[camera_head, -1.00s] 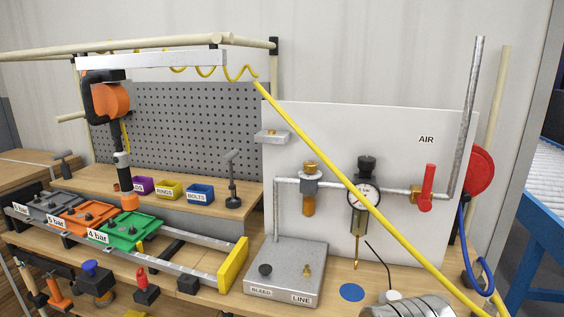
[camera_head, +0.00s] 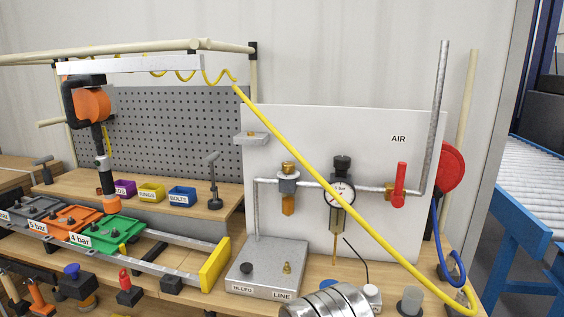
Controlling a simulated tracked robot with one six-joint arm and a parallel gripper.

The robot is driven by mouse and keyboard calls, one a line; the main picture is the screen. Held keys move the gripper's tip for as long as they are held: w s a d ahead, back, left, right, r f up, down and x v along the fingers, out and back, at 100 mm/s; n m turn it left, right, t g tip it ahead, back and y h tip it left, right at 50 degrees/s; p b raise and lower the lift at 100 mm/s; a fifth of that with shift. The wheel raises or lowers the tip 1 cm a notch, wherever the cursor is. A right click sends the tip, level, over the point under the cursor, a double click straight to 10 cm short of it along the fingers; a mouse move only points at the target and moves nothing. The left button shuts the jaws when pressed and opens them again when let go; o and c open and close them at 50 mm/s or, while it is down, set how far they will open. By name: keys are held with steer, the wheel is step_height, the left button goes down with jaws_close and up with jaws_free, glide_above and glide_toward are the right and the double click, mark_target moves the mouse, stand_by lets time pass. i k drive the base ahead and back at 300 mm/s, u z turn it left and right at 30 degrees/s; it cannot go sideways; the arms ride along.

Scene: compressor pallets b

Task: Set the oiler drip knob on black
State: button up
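A white panel marked AIR (camera_head: 300,118) carries a pipe with two units. The left unit has a brass top knob (camera_head: 288,168) and an amber bowl (camera_head: 288,204); it looks like the oiler. The right unit has a black top knob (camera_head: 342,163), a round gauge (camera_head: 339,194) and a brownish bowl below. Any colour marks around the oiler's knob are too small to read, so its setting cannot be told. My gripper's fingers are not in view; a ribbed silver part of my arm shows at the bottom edge, below and apart from the panel.
A yellow hose (camera_head: 300,158) slants across the panel, close to the gauge. A red valve handle (camera_head: 399,185) is at the right. A grey block (camera_head: 268,256) with BLEED and LINE labels stands below. A hanging orange tool (camera_head: 92,104) is at the left.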

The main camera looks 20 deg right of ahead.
mark_target(288, 167)
steer(key=z, duration=0.1)
steer(key=i, duration=1)
steer(key=u, duration=0.1)
